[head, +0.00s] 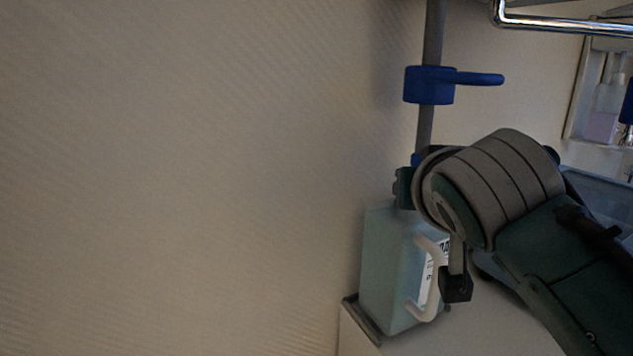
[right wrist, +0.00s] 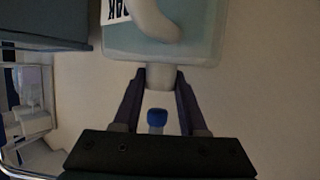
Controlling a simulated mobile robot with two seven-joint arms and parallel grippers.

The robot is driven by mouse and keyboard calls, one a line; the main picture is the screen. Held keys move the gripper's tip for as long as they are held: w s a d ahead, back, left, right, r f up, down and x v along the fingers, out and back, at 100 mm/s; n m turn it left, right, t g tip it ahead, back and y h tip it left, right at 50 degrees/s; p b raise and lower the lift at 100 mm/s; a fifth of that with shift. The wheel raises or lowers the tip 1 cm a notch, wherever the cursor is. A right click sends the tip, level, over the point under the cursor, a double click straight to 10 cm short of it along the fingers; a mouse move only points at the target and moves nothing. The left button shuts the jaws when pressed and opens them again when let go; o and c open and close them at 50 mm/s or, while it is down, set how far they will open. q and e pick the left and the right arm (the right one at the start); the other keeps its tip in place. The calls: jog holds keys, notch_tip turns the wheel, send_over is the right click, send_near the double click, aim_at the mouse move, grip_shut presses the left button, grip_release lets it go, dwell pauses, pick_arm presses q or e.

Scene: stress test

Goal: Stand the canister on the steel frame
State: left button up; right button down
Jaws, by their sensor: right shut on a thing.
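The canister (head: 385,265) is a pale blue-green block with a white handle (head: 432,290) and a printed label, upright with a slight lean in the head view. Its base is at a dark grey frame (head: 350,304) on a white top; I cannot tell whether it rests fully on it. My right gripper (head: 403,188) is at the canister's top, partly hidden by my arm. In the right wrist view its two fingers (right wrist: 160,80) are shut on the canister's pale neck, with the body (right wrist: 195,35) beyond. My left gripper is not in view.
A grey pole carries a blue clamp (head: 430,85) with a lever, above the canister. A chrome rail (head: 560,25) runs at the top right. A shelf with bottles (head: 605,110) is at the far right. The wall on the left is bare.

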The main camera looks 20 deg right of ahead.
jog(key=shift+f, duration=0.15)
jog(key=shift+w, duration=0.1)
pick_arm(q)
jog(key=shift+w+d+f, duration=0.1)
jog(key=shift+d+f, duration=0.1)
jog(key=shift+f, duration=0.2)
pick_arm(e)
jog(key=shift+c, duration=2.2)
grip_release()
jog(key=shift+f, duration=0.2)
jog(key=shift+r, duration=0.15)
